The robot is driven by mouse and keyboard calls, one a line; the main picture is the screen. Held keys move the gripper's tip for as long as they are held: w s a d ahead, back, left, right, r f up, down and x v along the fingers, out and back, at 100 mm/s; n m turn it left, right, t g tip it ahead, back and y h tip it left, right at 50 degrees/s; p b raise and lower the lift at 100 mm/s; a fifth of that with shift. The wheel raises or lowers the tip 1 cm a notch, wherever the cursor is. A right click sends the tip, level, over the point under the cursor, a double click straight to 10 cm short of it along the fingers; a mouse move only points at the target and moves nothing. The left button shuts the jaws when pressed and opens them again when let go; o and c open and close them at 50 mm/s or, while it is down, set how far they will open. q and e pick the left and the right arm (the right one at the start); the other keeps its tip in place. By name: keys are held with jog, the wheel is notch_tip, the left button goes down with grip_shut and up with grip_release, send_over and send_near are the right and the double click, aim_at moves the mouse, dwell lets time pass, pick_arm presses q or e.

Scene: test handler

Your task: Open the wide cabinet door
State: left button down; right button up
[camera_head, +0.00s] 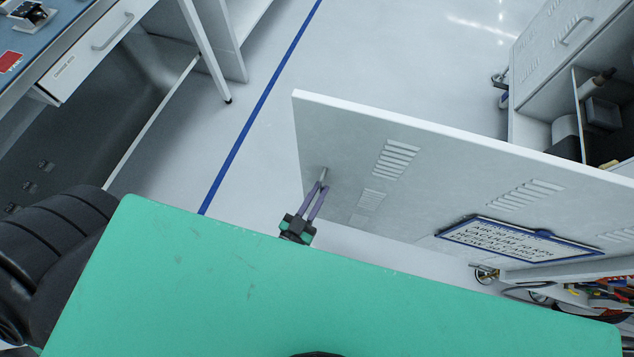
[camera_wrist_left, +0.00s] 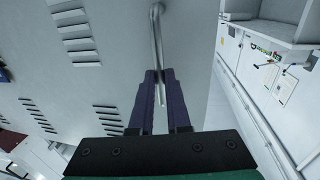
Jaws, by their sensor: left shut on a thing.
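The wide cabinet door (camera_head: 345,150) is a pale grey panel with louvre slots and a framed blue-edged sign (camera_head: 520,240). In the head view it stands swung out across the middle and right, its free edge at the left. Its metal handle (camera_head: 323,174) is near that edge and also shows as a rod in the wrist view (camera_wrist_left: 156,35). My left gripper (camera_head: 319,187) has its purple fingers shut on the handle; the fingers (camera_wrist_left: 156,80) close around the rod in the wrist view. My right gripper is not in view.
Shelves with coloured tools (camera_head: 600,296) show at the lower right, beside the door. Another grey cabinet (camera_head: 545,60) with an open bay stands at the upper right. A workbench with a drawer (camera_head: 95,50) is at the upper left. The floor (camera_head: 380,50) beyond the door's free edge is clear.

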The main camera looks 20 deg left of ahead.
pick_arm(q)
jog(key=shift+s+d, duration=0.15)
jog(key=shift+d, duration=0.25)
jog(key=c, duration=0.9)
grip_release()
jog(key=shift+d, duration=0.2)
jog(key=shift+a, duration=0.25)
